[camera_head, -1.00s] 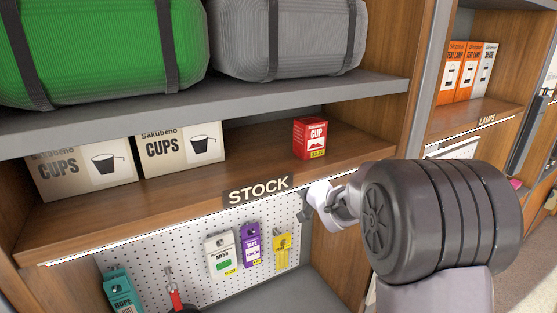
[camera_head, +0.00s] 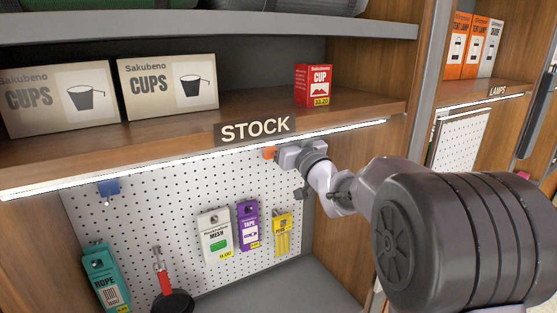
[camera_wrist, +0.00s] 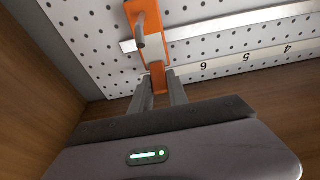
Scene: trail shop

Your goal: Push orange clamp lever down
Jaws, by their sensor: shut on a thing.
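The orange clamp (camera_wrist: 154,50) is at the top of the wrist view, in front of the white pegboard, with a grey metal peg on its upper part. Its orange lever (camera_wrist: 157,76) lies between the two fingertips of my gripper (camera_wrist: 160,84), which is shut on it. In the head view a small orange part of the clamp (camera_head: 269,152) shows just below the STOCK shelf edge, left of my gripper (camera_head: 279,154). Most of the clamp is hidden there by the gripper and shelf.
A metal bar (camera_wrist: 210,30) and a numbered strip (camera_wrist: 245,58) run beside the clamp. The shelf (camera_head: 350,110) above holds a red cup box (camera_head: 314,86) and two CUPS boxes. Packets, including a yellow one (camera_head: 283,233), hang on the pegboard (camera_head: 150,220) below.

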